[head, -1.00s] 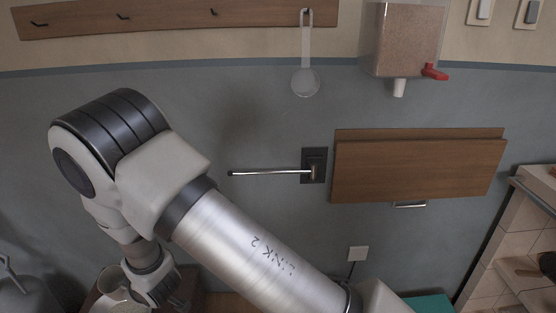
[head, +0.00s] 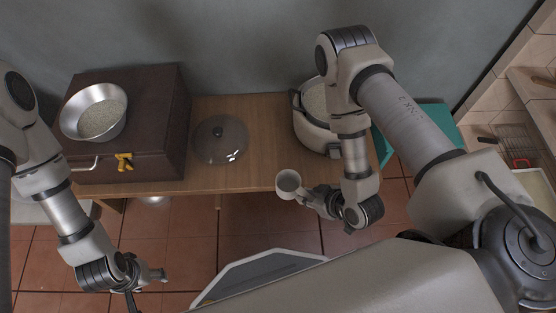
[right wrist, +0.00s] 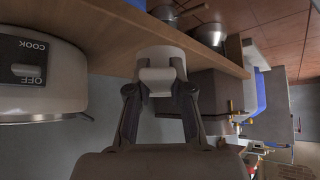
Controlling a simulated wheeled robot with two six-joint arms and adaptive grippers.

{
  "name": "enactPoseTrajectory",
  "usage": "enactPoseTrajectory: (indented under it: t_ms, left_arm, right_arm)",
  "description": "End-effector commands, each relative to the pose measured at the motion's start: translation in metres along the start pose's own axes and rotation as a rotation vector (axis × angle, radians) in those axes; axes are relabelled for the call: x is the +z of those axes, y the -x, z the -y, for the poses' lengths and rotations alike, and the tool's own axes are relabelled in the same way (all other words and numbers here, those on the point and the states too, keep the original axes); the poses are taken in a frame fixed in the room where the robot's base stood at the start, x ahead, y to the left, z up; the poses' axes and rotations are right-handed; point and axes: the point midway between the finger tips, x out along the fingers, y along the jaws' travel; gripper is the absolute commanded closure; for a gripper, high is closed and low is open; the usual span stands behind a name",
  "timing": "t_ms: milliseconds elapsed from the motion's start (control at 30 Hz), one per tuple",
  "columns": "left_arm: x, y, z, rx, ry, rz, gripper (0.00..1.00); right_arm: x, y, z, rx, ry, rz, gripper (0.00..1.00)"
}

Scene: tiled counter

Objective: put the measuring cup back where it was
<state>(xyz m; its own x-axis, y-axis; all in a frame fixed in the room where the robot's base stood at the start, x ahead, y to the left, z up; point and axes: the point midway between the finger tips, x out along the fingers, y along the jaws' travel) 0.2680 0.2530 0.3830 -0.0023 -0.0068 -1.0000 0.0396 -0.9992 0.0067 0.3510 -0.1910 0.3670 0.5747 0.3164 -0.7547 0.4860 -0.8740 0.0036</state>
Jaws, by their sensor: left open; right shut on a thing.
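The measuring cup (head: 288,182) is a small white cup, held in front of the counter's front edge, over the floor. My right gripper (head: 309,197) is shut on it, at the cup's right side. In the right wrist view the cup (right wrist: 161,72) sits between the two fingers, with the counter edge behind it. My left gripper (head: 152,277) is open and empty at the lower left, over the floor tiles. It is far from the cup.
The white rice cooker (head: 318,135) stands open on the wooden counter (head: 262,120), with grains inside. A glass lid (head: 220,140) lies left of it. A steel bowl (head: 118,124) of grains sits on a dark brown box (head: 160,120). A teal object (head: 436,115) is at the right.

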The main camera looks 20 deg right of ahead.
Motion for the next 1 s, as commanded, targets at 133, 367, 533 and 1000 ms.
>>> enactPoseTrajectory:
  t_ms: [133, 367, 533, 1000]
  left_arm:
    - [-0.001, -0.009, 0.0, 0.0, 0.0, -0.001, 0.4]
    - [-0.001, -0.028, 0.0, 0.0, 0.0, -0.001, 0.4]
    - [-0.001, -0.038, 0.0, 0.0, 0.0, -0.001, 0.4]
    - [0.0, -0.061, 0.0, 0.0, 0.0, -0.001, 0.4]
  right_arm:
    - [-0.005, -0.013, -0.009, 0.002, -0.004, -0.009, 1.0]
    - [-0.045, -0.058, -0.051, 0.003, -0.002, -0.01, 1.0]
    - [-0.069, -0.083, -0.076, 0.002, -0.004, -0.006, 1.0]
    - [-0.06, -0.124, -0.09, -0.001, -0.006, -0.001, 1.0]
